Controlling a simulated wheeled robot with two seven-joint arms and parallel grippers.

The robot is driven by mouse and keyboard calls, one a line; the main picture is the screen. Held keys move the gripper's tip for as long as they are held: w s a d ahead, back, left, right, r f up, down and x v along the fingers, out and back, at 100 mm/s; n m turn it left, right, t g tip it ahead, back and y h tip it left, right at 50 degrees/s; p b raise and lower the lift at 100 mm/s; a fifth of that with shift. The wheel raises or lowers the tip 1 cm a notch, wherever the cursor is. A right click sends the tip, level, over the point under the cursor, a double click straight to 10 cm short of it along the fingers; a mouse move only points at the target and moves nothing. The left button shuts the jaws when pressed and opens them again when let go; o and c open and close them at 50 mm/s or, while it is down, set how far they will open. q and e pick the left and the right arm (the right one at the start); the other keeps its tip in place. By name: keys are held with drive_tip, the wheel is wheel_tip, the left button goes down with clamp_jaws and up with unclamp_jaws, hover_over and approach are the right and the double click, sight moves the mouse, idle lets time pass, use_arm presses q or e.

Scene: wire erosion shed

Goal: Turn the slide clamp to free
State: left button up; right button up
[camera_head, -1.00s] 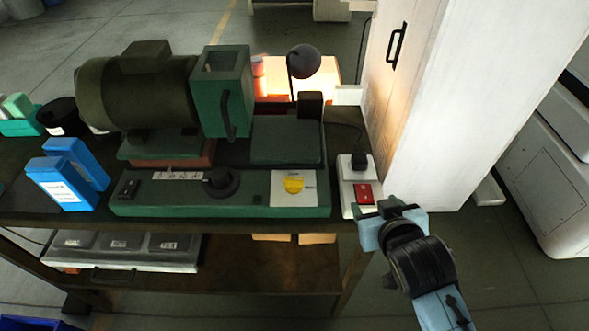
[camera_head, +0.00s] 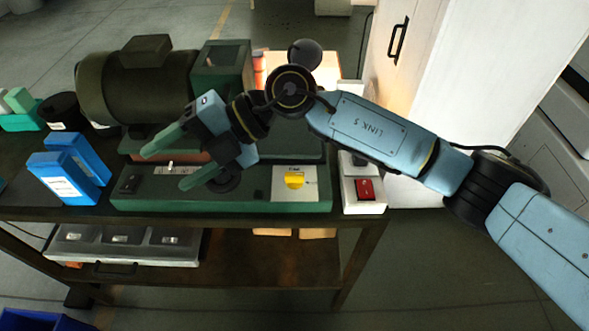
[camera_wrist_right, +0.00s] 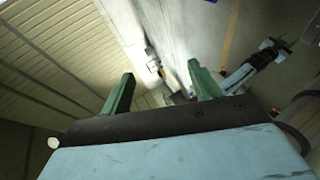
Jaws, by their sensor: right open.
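A green machine base (camera_head: 255,203) on the bench carries a yellow knob (camera_head: 294,180) on a white plate. A dark round knob (camera_head: 226,183) and a strip with small labels (camera_head: 175,170) are also on it. The lettering is too small to read, so I cannot tell which control is the slide clamp. My right gripper (camera_head: 168,168) is over the left part of the base, fingers apart, pointing left. It partly covers the dark knob and is clear of the yellow one. Its open, empty fingers also show in the right wrist view (camera_wrist_right: 160,72).
A motor-like drum (camera_head: 135,85) stands behind the base. Blue boxes (camera_head: 66,178) stand on the left. A switch box with a red rocker (camera_head: 364,189) is at the bench's right end, beside a white cabinet (camera_head: 470,90). A grey case (camera_head: 125,248) lies on the lower shelf.

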drive_tip(key=w+d+f+t+h, duration=0.2)
drive_tip(key=w+d+f+h, duration=0.3)
drive_tip(key=w+d+h, duration=0.15)
drive_tip(key=m+t+h, duration=0.2)
drive_tip(key=t+h, duration=0.1)
drive_tip(key=h, duration=0.3)
approach(295, 174)
wheel_tip(295, 174, down, 9)
drive_tip(key=shift+w+f+p, duration=0.1)
drive_tip(key=shift+w+p, duration=0.05)
drive_tip(key=shift+p, duration=1)
drive_tip(key=c, duration=1)
